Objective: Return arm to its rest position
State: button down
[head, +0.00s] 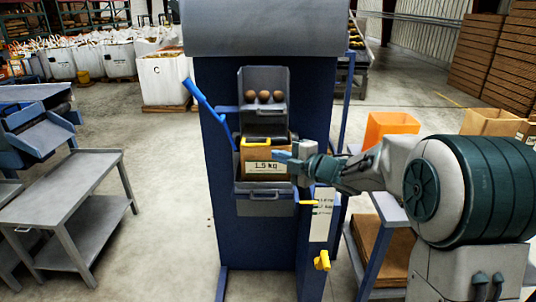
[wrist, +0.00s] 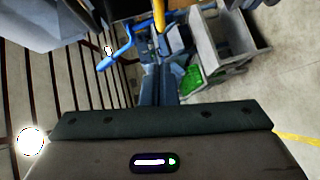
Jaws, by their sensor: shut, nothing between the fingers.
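My gripper (head: 281,156) is shut and empty in the head view. Its blue fingertips point left, in front of a cardboard box (head: 257,152) with a "1,5 kg" label. The box stands on a grey shelf (head: 266,210) of the blue grader machine (head: 222,160). I cannot tell whether the fingertips touch the box. My arm reaches in from the right side.
Several potatoes (head: 264,97) lie in the grey chute above the box. A blue lever (head: 207,104) sticks out at left and also shows in the wrist view (wrist: 122,52). A grey cart (head: 75,190) stands left; an orange bin (head: 390,126) is behind my arm.

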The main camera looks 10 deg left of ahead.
jog(key=s+d+r+m+t+h+p, duration=0.25)
jog(key=d+m+h, duration=0.35)
jog(key=d+m, duration=0.3)
jog(key=s+d+r+m+t+h+p, duration=0.15)
jog(key=s+d+m+h, duration=0.35)
jog(key=d, duration=0.6)
jog(key=s+d+f+m+g+h+p, duration=0.1)
jog(key=s+m+g, duration=0.4)
jog(key=s, duration=0.7)
jog(key=s+d+f+m+g+h+p, duration=0.1)
jog(key=s+f+m+g, duration=0.3)
jog(key=s+m, duration=0.4)
jog(key=s+d+g+p, duration=0.1)
jog(key=s, duration=0.4)
jog(key=shift+s+d+m+h+p, duration=0.2)
jog(key=shift+m+h+p, duration=0.1)
